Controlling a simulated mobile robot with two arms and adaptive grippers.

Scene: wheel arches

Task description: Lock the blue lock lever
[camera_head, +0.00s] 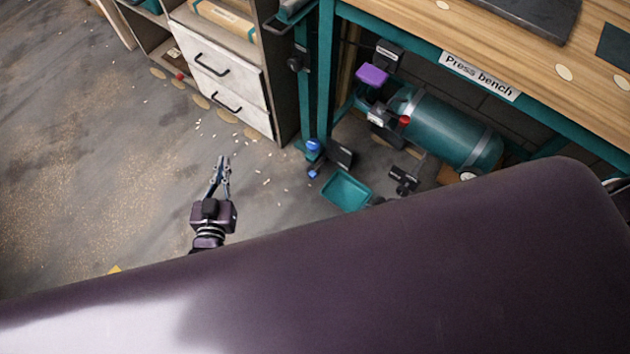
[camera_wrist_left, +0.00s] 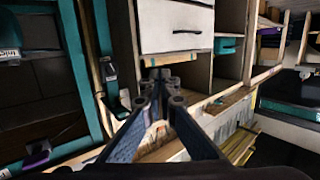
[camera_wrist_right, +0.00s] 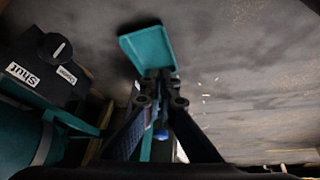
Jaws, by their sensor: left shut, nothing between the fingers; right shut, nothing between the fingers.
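Small blue parts sit at the foot of the bench leg: a round upper one (camera_head: 313,146) and a lower one (camera_head: 313,172). I cannot tell which is the lock lever or how it is set. A blue bit (camera_wrist_right: 162,133) also shows between the finger links in the right wrist view. My left gripper (camera_head: 224,160) is shut and empty above the floor, left of the blue parts and apart from them. It also shows in the left wrist view (camera_wrist_left: 163,75). My right gripper (camera_wrist_right: 160,76) is shut and empty, with its tips in front of a teal tray (camera_wrist_right: 150,46).
The press bench (camera_head: 530,50) stands at upper right, with a teal tank (camera_head: 450,127) and a purple pad (camera_head: 372,74) below. A drawer cabinet (camera_head: 222,80) stands left of it. A dark box (camera_wrist_right: 45,70) labelled "Shut" has a knob. Open floor (camera_head: 90,150) lies left.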

